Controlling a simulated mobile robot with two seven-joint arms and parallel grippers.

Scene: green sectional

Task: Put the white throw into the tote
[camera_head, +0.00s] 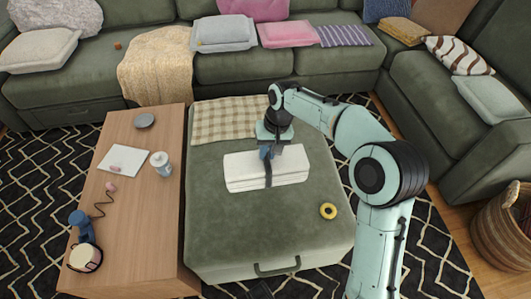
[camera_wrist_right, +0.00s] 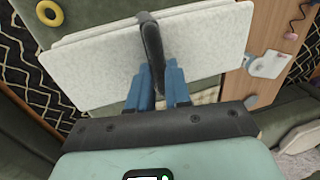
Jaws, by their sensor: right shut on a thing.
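The white throw (camera_head: 290,170) is a flat folded bundle with a dark strap (camera_head: 267,172) around its middle. It lies on or just above the green ottoman (camera_head: 230,235); I cannot tell which. My right gripper (camera_head: 269,152) reaches down at its far edge and is shut on the strap of the throw. In the right wrist view the throw (camera_wrist_right: 205,45) spans ahead of the blue fingers (camera_wrist_right: 158,78), with the strap (camera_wrist_right: 152,45) between them. A woven basket (camera_head: 501,232), perhaps the tote, stands on the floor at the right edge, partly cut off. My left gripper is not in view.
A yellow ring (camera_head: 328,211) and a checked cloth (camera_head: 222,120) lie on the ottoman. A wooden table (camera_head: 140,225) on the left holds a bottle (camera_head: 160,163), a grey dish (camera_head: 144,120) and small items. The green sectional (camera_head: 245,68) borders the back and right.

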